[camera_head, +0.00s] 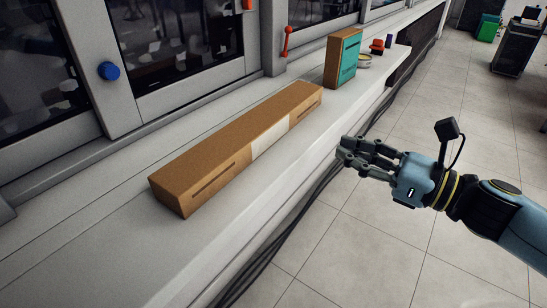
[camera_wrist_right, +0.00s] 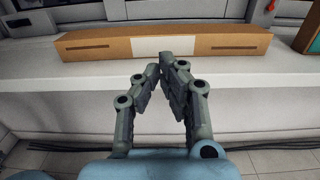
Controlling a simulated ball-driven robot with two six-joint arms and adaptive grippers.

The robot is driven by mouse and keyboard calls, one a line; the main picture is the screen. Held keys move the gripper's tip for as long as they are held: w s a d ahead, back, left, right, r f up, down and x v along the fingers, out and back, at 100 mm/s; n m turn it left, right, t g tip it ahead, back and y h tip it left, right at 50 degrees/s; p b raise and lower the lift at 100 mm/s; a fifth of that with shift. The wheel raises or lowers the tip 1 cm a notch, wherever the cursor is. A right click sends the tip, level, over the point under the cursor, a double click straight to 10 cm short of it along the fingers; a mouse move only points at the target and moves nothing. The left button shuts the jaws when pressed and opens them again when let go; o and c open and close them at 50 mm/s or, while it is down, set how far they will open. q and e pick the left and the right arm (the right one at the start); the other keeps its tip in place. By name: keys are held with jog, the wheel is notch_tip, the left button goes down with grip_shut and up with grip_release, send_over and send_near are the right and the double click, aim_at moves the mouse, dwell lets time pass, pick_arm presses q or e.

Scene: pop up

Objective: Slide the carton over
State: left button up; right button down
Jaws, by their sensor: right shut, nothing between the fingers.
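A long brown carton (camera_head: 215,150) with a white label lies on the light grey ledge, running from lower left to upper right in the head view. In the right wrist view the carton (camera_wrist_right: 95,48) stretches across the top, ahead of the fingers. My right gripper (camera_head: 342,150) is to the right of the ledge, past its edge, above the floor. Its fingers are shut and empty, apart from the carton. In the right wrist view the fingertips (camera_wrist_right: 161,68) meet below the carton's label. My left gripper is not in view.
A brown and teal box (camera_head: 343,60) stands upright on the ledge beyond the carton's far end. A small round dish (camera_head: 364,61) and a red object (camera_head: 377,46) are near it. Dark cables (camera_head: 290,229) run below the ledge edge. The ledge's near end is clear.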

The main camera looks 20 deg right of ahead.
aim_at(271, 129)
jog(key=x, duration=0.4)
jog(key=f+x, duration=0.1)
jog(key=x, duration=0.7)
jog(key=shift+w+a+f+b, duration=0.1)
jog(key=shift+w+f+b, duration=0.2)
jog(key=shift+w+f, duration=0.05)
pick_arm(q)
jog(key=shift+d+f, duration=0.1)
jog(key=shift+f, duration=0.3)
pick_arm(e)
jog(key=shift+w+a, duration=0.35)
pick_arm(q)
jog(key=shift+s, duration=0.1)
